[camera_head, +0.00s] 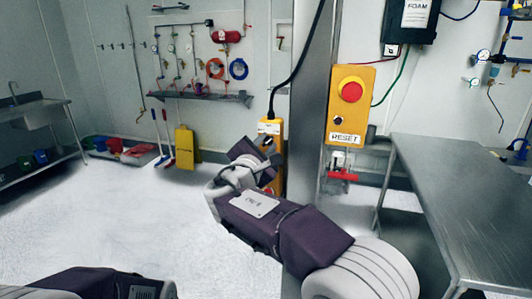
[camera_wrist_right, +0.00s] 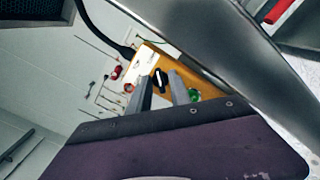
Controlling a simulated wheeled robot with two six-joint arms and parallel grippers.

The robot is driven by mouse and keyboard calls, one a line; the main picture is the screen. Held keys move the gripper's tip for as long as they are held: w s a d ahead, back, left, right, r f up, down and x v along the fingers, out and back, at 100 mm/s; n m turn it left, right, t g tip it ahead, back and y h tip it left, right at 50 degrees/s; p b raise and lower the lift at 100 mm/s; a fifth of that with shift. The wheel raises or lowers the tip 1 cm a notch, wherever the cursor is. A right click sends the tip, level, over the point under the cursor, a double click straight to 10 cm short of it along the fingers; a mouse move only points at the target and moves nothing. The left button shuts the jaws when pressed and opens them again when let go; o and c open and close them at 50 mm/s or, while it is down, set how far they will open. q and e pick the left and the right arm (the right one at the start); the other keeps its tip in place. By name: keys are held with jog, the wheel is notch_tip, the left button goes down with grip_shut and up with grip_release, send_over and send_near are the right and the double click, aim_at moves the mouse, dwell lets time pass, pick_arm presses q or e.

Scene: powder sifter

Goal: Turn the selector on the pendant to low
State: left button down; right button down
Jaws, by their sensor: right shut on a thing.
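The yellow pendant (camera_head: 270,128) hangs on a black cable beside the steel column, partly hidden by my right gripper in the head view. In the right wrist view the pendant (camera_wrist_right: 178,69) shows at a slant, with a black selector (camera_wrist_right: 158,80) bearing a white mark, and a green button (camera_wrist_right: 193,95). My right gripper (camera_wrist_right: 161,83) reaches the pendant's face with its two fingers on either side of the selector, shut on it. Which setting the selector points at is too small to read. My left arm shows at the bottom left of the head view, its gripper out of frame.
A yellow reset box (camera_head: 340,110) with a red button is on the steel column (camera_head: 308,150) right of the pendant. A steel table (camera_head: 455,190) stands at the right and a sink bench (camera_head: 45,112) at the far left.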

jog(key=shift+f, duration=0.2)
dwell(0.4)
jog(key=c, duration=1.5)
grip_release()
jog(key=shift+w+a, duration=0.1)
jog(key=shift+w, duration=0.05)
jog(key=b+v, duration=0.1)
jog(key=v, duration=0.8)
jog(key=shift+b, duration=0.3)
